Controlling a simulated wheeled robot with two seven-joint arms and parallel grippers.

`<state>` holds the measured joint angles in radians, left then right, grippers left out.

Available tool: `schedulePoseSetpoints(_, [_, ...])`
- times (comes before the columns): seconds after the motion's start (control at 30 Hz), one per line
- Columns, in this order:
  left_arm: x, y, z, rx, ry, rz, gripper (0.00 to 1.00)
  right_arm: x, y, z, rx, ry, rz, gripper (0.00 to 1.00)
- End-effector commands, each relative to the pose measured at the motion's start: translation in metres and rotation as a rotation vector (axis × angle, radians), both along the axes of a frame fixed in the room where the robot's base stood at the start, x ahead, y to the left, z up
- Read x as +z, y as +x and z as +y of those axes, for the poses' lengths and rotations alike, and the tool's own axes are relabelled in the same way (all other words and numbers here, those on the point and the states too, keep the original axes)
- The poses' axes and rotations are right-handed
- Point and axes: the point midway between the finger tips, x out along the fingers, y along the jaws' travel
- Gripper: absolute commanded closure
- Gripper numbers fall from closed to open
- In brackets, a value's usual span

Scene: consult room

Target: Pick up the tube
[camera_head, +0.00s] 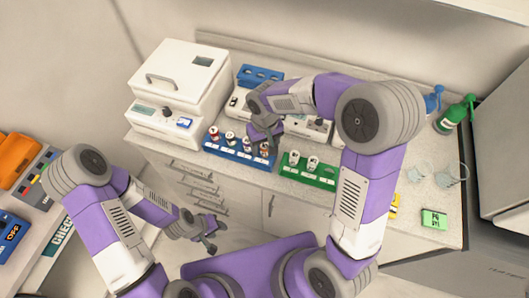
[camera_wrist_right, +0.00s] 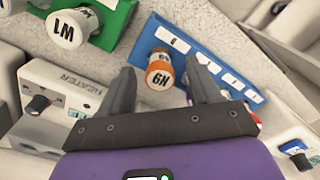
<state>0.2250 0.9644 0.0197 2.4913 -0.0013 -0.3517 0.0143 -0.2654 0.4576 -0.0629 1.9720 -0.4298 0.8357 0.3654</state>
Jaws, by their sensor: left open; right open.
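A blue rack (camera_head: 240,158) on the counter holds several capped tubes. An orange-capped tube (camera_wrist_right: 160,68) stands in this rack (camera_wrist_right: 152,33) in the right wrist view, its label upside down. In the head view it (camera_head: 264,149) sits at the rack's right end, partly covered by my right gripper. My right gripper (camera_head: 266,142) is open, above that end of the rack. In the wrist view its fingers (camera_wrist_right: 160,78) appear on either side of the orange cap; contact cannot be told. My left gripper (camera_head: 208,236) is open and empty, low in front of the counter.
A green rack (camera_head: 306,177) with two white-capped tubes stands right of the blue rack. A white machine (camera_head: 178,85) stands behind left, and a heater (camera_wrist_right: 55,105) with a knob is close by. Green bottle (camera_head: 450,119) and beakers are at the right. The counter's front edge is below the racks.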

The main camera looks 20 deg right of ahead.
Motion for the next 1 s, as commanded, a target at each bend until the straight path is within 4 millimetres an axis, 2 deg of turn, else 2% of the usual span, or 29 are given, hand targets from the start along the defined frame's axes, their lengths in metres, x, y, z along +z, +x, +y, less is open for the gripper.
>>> schedulePoseSetpoints(0.03, [-0.002,0.0,0.0,0.0,0.0,0.0,0.57,-0.009,0.0,0.0,0.0,-0.002,0.004,0.37])
schedulePoseSetpoints(0.17, [-0.003,0.0,0.0,0.0,0.0,-0.001,0.57,-0.021,0.0,0.0,-0.001,0.0,0.001,0.37])
schedulePoseSetpoints(0.43, [-0.003,0.0,0.0,0.0,0.0,-0.001,0.57,-0.023,0.0,0.0,-0.001,0.0,-0.001,0.39])
schedulePoseSetpoints(0.8, [-0.003,0.0,0.0,0.0,0.0,-0.001,0.57,-0.023,0.0,0.0,-0.001,0.0,-0.001,0.96])
schedulePoseSetpoints(1.0, [-0.003,0.0,0.0,0.0,0.0,-0.001,0.57,-0.022,0.0,0.0,-0.001,0.0,-0.001,0.97])
